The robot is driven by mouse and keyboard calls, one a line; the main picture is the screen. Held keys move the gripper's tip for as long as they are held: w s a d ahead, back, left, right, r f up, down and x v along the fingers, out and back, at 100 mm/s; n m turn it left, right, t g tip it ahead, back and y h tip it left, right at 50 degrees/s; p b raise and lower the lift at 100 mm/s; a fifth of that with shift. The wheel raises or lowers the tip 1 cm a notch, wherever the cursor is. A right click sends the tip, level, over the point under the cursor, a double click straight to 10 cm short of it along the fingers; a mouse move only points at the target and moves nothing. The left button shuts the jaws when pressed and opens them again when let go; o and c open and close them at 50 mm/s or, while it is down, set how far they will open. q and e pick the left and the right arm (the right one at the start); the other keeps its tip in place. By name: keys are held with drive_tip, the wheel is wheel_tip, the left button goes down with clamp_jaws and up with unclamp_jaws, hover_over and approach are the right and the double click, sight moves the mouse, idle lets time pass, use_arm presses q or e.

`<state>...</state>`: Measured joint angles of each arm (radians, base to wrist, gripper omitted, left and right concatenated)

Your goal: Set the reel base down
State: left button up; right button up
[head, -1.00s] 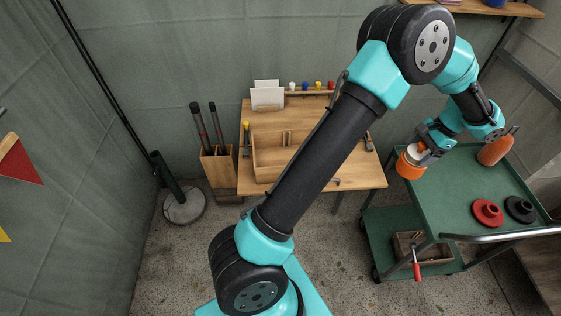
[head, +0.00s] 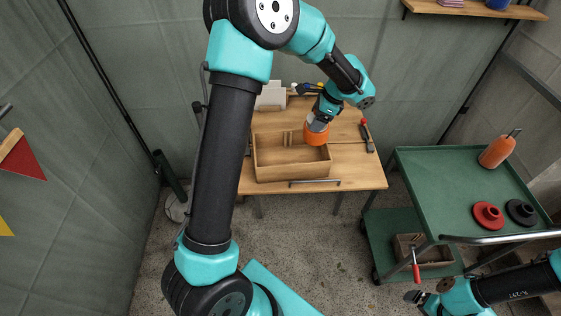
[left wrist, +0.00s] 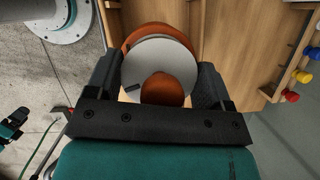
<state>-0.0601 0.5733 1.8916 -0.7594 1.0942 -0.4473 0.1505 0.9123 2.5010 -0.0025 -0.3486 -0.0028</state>
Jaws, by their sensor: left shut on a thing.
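The reel base (head: 316,136) is orange with a pale grey top. In the left wrist view, the reel base (left wrist: 147,34) shows a grey disc and an orange knob between the fingers. My left gripper (head: 319,120) is shut on it, at the right back corner of the open wooden tray (head: 292,173) on the table. I cannot tell whether the reel base touches the tray or the tabletop. My right gripper (head: 420,298) is low at the right, in front of the cart; its jaws are too small to read.
The green cart (head: 445,190) at right holds an orange bottle (head: 497,150), a red hub disc (head: 488,214) and a black one (head: 521,211). A dark-handled tool (head: 367,139) lies on the table (head: 355,178) right of the tray. Small coloured pegs (left wrist: 301,76) line the back.

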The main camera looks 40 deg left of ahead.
sight(310, 137)
use_arm(q)
drive_tip(key=shift+s+a+r+m+t, duration=0.1)
drive_tip(key=shift+s+a+m+t, duration=0.05)
drive_tip(key=shift+a+m, duration=0.3)
drive_tip(key=shift+s+a+r+m+t, duration=0.1)
drive_tip(key=shift+a+m+t, duration=0.05)
drive_tip(key=shift+a+m, duration=0.25)
drive_tip(key=shift+f, duration=3.2)
drive_tip(key=shift+f, duration=1.85)
drive_tip(key=shift+f, duration=0.6)
drive_tip(key=o, duration=1.3)
